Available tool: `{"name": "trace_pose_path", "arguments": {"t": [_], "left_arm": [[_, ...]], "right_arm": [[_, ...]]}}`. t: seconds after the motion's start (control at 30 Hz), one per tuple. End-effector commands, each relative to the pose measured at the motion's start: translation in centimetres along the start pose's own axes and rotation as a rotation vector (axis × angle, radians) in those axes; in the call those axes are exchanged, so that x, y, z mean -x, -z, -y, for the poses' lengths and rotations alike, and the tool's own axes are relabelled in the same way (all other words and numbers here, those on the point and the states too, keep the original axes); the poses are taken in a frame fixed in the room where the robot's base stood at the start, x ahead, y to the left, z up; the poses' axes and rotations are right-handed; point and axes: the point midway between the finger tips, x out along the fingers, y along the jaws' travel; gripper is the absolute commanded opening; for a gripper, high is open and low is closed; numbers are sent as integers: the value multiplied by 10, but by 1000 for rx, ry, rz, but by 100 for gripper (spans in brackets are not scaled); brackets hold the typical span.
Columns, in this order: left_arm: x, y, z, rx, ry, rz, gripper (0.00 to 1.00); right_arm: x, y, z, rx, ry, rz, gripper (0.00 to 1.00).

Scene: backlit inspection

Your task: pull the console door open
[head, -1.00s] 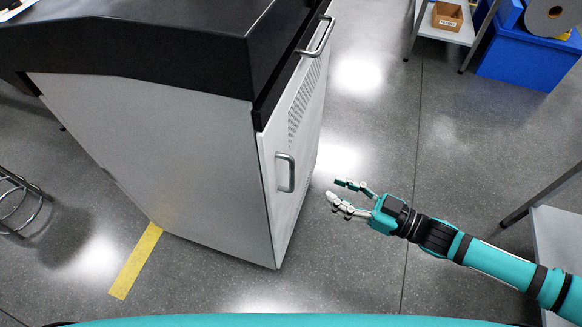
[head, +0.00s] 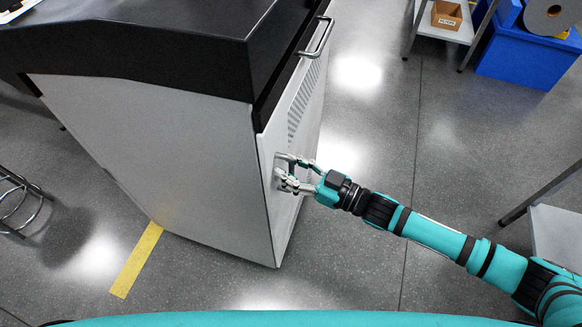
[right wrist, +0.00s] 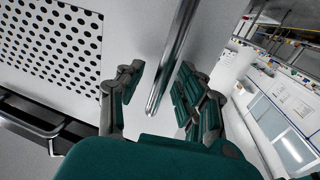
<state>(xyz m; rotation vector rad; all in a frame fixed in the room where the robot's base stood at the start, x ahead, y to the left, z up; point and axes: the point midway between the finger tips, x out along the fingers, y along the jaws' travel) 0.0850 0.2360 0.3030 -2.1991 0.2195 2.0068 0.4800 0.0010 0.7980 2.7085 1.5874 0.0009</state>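The console door (head: 281,222) is the pale front panel of the large console (head: 170,150). It looks closed, flush with the cabinet side. Its upright metal handle (head: 277,165) is partly hidden by my right fingers in the head view. My right gripper (head: 284,173) is at this handle. The fingers are open around the bar. My left gripper is not in view.
A second metal bar (head: 317,38) sits higher on the console front. A shelf with a cardboard box (head: 446,15) and a blue bin (head: 528,58) stand at the back right. A grey table (head: 556,235) is at the right edge. The floor before the door is clear.

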Motion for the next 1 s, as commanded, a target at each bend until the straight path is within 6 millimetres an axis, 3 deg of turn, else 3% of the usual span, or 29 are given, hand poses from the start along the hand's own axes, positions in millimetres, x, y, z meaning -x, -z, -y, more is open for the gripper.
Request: {"name": "trace_pose_path", "arguments": {"t": [0.03, 0.3, 0.8, 1.0], "left_arm": [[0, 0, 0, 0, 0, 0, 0], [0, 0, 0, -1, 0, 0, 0], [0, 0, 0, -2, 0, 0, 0], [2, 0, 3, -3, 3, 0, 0]], "right_arm": [[0, 0, 0, 0, 0, 0, 32], [0, 0, 0, 0, 0, 0, 0], [1, 0, 0, -1, 1, 0, 0], [10, 0, -2, 1, 14, 2, 0]]}}
